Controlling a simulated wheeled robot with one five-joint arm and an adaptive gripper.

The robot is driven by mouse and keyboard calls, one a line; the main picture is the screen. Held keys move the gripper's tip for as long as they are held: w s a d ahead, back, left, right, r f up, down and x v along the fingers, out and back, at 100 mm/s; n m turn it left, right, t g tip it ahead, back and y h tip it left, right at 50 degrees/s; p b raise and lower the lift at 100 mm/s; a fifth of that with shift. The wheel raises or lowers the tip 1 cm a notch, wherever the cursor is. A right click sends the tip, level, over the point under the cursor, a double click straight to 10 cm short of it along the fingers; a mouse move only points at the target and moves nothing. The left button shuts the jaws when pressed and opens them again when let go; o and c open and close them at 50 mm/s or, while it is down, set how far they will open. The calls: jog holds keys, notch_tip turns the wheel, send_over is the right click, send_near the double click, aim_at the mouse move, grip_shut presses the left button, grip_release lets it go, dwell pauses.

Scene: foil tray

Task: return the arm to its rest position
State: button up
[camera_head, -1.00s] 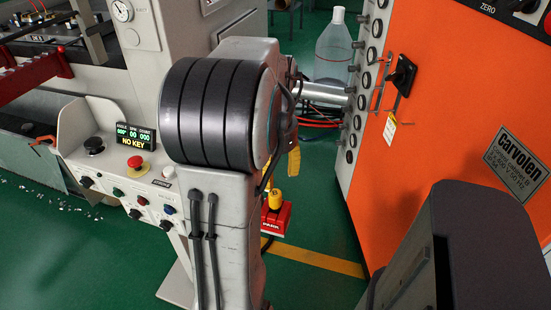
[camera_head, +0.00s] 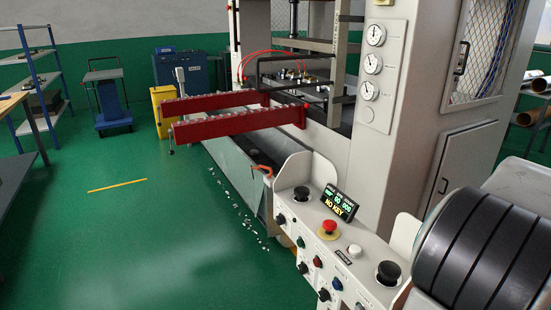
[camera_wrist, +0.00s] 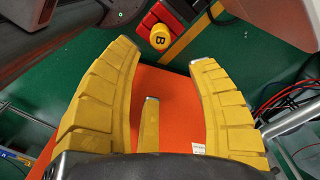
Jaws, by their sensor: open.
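My gripper (camera_wrist: 164,54) shows in the wrist view with its ridged yellow fingers spread wide and nothing between them. A shorter yellow finger stands in the middle. An orange surface with a small white tag (camera_wrist: 198,148) lies behind the fingers; I cannot tell its distance. In the head view only a thick black-banded part of my arm (camera_head: 485,260) shows at the lower right. The gripper itself is outside that view.
A control panel (camera_head: 345,255) reading NO KEY stands close to my arm in the head view. Red rails (camera_head: 240,125) stick out from the machine. Green floor (camera_head: 130,240) is open at left. A red block with a yellow knob (camera_wrist: 159,38) and cables (camera_wrist: 290,95) show in the wrist view.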

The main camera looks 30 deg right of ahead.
notch_tip(320, 180, down, 5)
jog(key=a+n, duration=0.2)
jog(key=n, duration=0.5)
jog(key=w+a+n+p, duration=0.2)
jog(key=w+a+n, duration=0.35)
jog(key=a, duration=0.35)
jog(key=w+a+r+n+t+p, duration=0.1)
jog(key=w+a+r+n+p, duration=0.1)
jog(key=a, duration=0.5)
jog(key=w+a+r+n+t+p, duration=0.1)
jog(key=w+a+r+n+p, duration=0.1)
jog(key=a+n, duration=0.4)
jog(key=w+a+r+n+t+p, duration=0.1)
jog(key=w+a+r+n+p, duration=0.1)
jog(key=a+r, duration=0.4)
jog(key=w+a+n, duration=0.1)
jog(key=a+n, duration=0.1)
jog(key=shift+w+a, duration=0.2)
jog(key=shift+a, duration=0.1)
jog(key=shift+d, duration=0.1)
